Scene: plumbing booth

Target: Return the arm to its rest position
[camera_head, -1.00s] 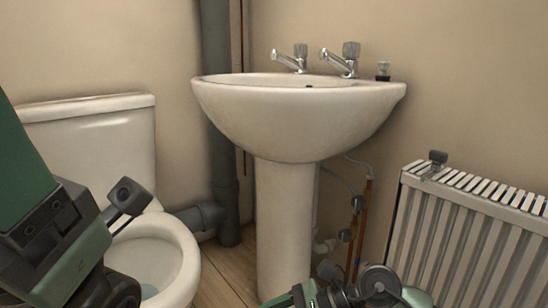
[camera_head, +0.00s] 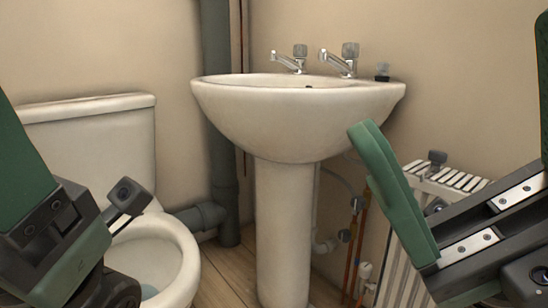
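My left arm (camera_head: 55,225) comes in at the left edge, with green covers and dark joints. A small dark block (camera_head: 127,194) on it shows in front of the toilet. My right arm (camera_head: 490,235) is large at the right, with black parts and silver screw plates. A long green piece (camera_head: 385,185) of it stands tilted in front of the radiator and the wall beside the basin. I see nothing held.
A white pedestal basin (camera_head: 300,110) with two taps stands in the middle. A small dark-based item (camera_head: 382,72) is on its right rim. A toilet (camera_head: 180,262) is at the left, grey pipes (camera_head: 222,130) behind. A radiator (camera_head: 400,278) at the right is partly hidden by my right arm.

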